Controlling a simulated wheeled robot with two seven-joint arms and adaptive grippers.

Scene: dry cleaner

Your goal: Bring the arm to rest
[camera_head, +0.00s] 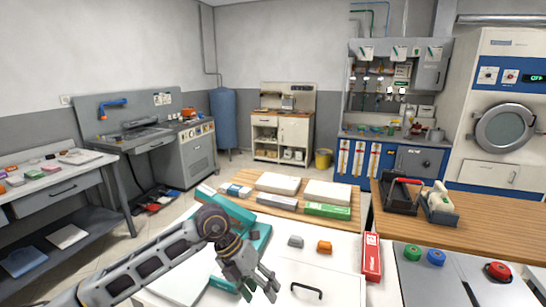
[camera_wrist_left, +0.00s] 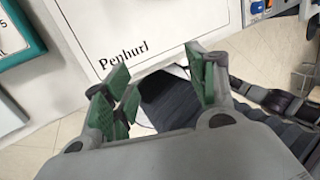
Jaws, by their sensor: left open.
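My left arm (camera_head: 140,262) reaches in from the lower left of the head view. My left gripper (camera_head: 262,288) is above the near white counter, pointing down toward its front. In the left wrist view the green-padded fingers of the left gripper (camera_wrist_left: 160,95) stand apart with nothing between them. A white surface with the printed word "Penhurl" (camera_wrist_left: 122,55) lies beyond the fingers. My right gripper is not in view.
Teal-edged boxes (camera_head: 230,208) lie close beside the left arm. Push buttons (camera_head: 436,257) sit on the panel at right.

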